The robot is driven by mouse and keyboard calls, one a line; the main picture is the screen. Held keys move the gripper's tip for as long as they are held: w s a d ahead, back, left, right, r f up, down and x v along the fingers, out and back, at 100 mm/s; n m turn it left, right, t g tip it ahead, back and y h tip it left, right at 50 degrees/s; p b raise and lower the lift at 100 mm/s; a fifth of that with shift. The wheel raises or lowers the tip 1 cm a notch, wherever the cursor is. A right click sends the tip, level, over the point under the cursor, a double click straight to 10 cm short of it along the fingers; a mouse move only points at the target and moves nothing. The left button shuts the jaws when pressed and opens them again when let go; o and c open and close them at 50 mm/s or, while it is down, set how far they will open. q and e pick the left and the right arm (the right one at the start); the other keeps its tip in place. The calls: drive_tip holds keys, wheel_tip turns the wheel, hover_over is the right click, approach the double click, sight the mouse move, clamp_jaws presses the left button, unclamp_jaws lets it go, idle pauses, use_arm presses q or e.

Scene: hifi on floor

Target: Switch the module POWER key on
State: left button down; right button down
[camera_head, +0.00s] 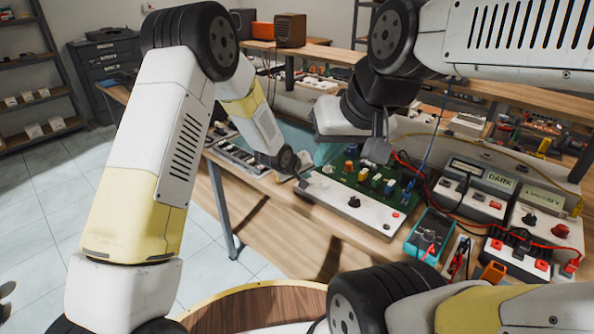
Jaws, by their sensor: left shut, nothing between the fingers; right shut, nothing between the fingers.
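The module, a green circuit board with coloured parts and a white front strip (345,205), lies on the wooden bench. The strip carries a black knob (354,202) and small red and dark parts. I cannot read any POWER label, and no key can be told apart for sure. My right gripper (377,150) points down over the back of the board, shut and empty. It hides part of the board's rear; contact cannot be told. My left gripper (289,161) is at the board's left end, small and partly hidden by its own wrist, shut and empty.
A keyed strip (238,157) lies left.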

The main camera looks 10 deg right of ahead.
use_arm(q)
drive_tip(key=shift+f, duration=0.1)
idle(0.3)
drive_tip(key=shift+f, duration=0.35)
drive_tip(key=shift+r, duration=0.45)
drive_tip(key=shift+r, duration=0.1)
drive_tip(key=shift+r, duration=2.9)
